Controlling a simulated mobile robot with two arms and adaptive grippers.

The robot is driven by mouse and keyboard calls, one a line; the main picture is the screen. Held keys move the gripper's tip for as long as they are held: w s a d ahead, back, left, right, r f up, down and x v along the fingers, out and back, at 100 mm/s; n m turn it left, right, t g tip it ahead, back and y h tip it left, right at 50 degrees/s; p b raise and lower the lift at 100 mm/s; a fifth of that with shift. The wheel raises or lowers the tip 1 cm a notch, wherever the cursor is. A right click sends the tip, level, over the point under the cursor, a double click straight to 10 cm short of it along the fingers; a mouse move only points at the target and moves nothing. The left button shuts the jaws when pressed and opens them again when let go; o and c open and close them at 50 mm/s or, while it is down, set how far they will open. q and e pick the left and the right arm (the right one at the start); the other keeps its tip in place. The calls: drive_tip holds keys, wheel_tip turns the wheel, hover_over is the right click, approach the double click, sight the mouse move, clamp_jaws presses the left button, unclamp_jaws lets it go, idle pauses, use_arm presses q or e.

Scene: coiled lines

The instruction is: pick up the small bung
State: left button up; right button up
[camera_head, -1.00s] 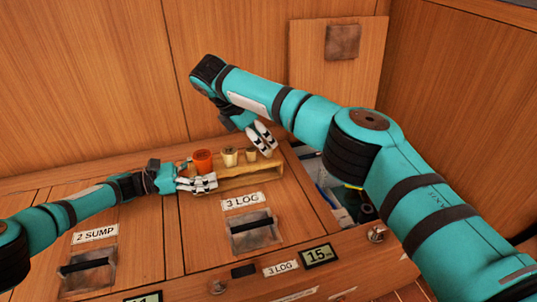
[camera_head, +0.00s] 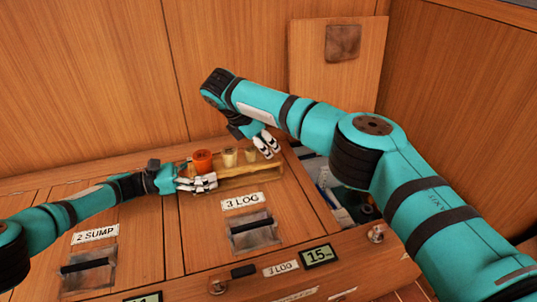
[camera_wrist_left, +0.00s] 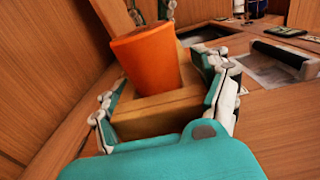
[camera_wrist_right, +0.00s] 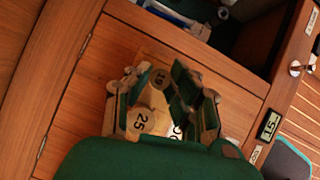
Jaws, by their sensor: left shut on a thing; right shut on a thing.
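The wooden rack (camera_head: 236,182) stands on the wooden top with a row of bungs in it. A large orange bung (camera_head: 202,161) is at its left end, also large in the left wrist view (camera_wrist_left: 146,62). A cream bung marked 25 (camera_wrist_right: 141,121) is in the middle. The small bung marked 19 (camera_wrist_right: 159,78) is at the right end and also shows in the head view (camera_head: 250,155). My left gripper (camera_head: 205,183) is shut on the rack's left end, fingers either side. My right gripper (camera_head: 268,146) is shut on the small bung, which appears still in the rack.
A panel labelled 3 LOG (camera_head: 242,201) with a recessed handle lies in front of the rack. An open compartment (camera_head: 335,190) with items inside is to the right, partly behind my right arm. Wooden walls stand close behind.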

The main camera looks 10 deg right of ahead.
wheel_tip(320, 180, up, 10)
idle(0.6)
use_arm(q)
drive_tip(key=o, duration=1.4)
